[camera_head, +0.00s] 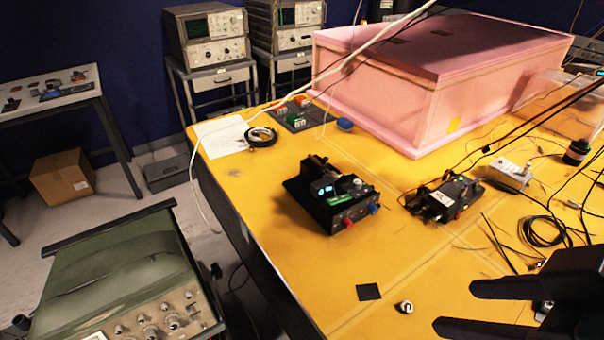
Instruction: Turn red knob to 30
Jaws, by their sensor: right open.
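A small black box device (318,207) with a lit display stands on the yellow table. The red knob (347,223) is on its front face, with a blue knob (374,209) to the right of it. The scale around the red knob is too small to read. My right gripper (454,306) comes in at the lower right, its dark fingers apart and empty. It is nearer the camera than the device and well apart from the red knob. My left gripper is not in view.
A second black device (445,198) with cables stands to the right. A large pink foam box (385,100) fills the back of the table. A black square (368,292) and a small round white piece (404,307) lie in front. Loose black cables (545,232) lie at right.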

